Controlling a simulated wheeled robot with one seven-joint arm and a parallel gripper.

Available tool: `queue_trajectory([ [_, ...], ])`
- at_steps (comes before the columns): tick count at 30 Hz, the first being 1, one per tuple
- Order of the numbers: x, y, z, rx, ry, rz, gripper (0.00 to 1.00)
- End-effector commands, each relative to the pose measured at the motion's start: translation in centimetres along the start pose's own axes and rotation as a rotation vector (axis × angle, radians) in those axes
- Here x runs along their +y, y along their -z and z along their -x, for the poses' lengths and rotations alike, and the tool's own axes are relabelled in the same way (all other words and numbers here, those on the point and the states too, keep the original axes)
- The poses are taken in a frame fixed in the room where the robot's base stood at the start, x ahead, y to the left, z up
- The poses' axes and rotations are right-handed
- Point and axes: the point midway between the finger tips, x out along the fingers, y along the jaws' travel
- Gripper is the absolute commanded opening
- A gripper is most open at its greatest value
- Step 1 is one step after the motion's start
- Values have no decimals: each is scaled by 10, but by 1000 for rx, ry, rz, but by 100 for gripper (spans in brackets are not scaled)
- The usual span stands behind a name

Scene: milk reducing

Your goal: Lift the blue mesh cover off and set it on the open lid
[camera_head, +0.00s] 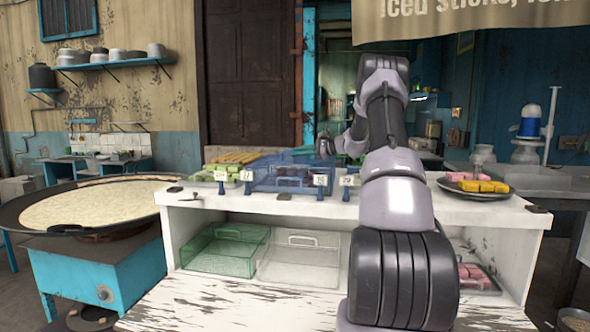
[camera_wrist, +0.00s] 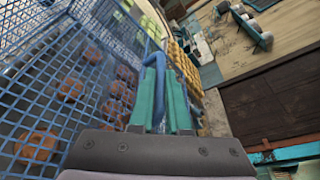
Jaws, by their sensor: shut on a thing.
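The blue mesh cover (camera_head: 264,179) is on the white counter of the stall, over dark trays of sweets. In the wrist view its blue wire mesh (camera_wrist: 58,50) fills the left side, with several orange-brown round sweets behind it. My gripper (camera_wrist: 167,80) is shut on the cover's blue handle (camera_wrist: 190,68), which shows between and beside the teal fingers. In the head view my arm reaches over the counter and the fingertips are not clear. The cover looks low over the sweets; I cannot tell if it touches the counter. A worn white board (camera_head: 220,306), seemingly the open lid, lies in front, low down.
A green clear box (camera_head: 222,250) and a colourless clear box (camera_head: 298,258) stand on the shelf under the counter. A plate of pink and yellow sweets (camera_head: 473,185) is at right. Small price tags (camera_head: 247,175) line the counter. A wide milk pan (camera_head: 88,204) is at left.

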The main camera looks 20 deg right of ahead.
Motion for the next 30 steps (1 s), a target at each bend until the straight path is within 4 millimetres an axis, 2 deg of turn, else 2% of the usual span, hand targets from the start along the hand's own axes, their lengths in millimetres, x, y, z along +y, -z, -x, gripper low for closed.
queue_trajectory([
  [25, 0, 0, 0, 1, 0, 1, 0],
  [30, -11, -10, 3, 1, 1, 5, 0],
])
